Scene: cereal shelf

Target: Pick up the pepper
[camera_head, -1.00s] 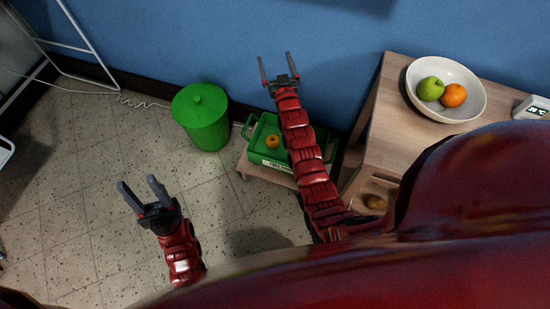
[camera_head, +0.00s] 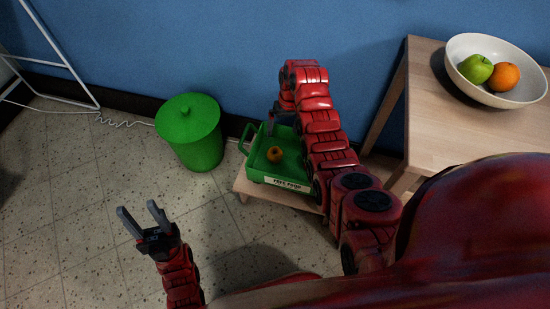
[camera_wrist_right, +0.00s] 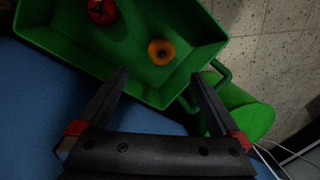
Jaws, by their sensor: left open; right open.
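A yellow-orange pepper (camera_head: 275,154) with a dimpled top sits inside the green crate (camera_head: 294,183). In the right wrist view the pepper (camera_wrist_right: 161,51) lies just beyond and between my right fingertips, on the floor of the crate (camera_wrist_right: 150,95). My right gripper (camera_wrist_right: 160,76) is open and empty, pointing down towards the crate from its wall side. In the head view its fingers (camera_head: 277,120) are partly hidden by my arm. My left gripper (camera_head: 138,208) is open and empty above the floor, left of the crate.
A red tomato-like item (camera_wrist_right: 102,11) also lies in the crate. A green lidded bin (camera_head: 190,135) stands left of the low wooden stand (camera_head: 244,185). A wooden table (camera_head: 430,125) with a white fruit bowl (camera_head: 460,80) is at right. The blue wall is close behind.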

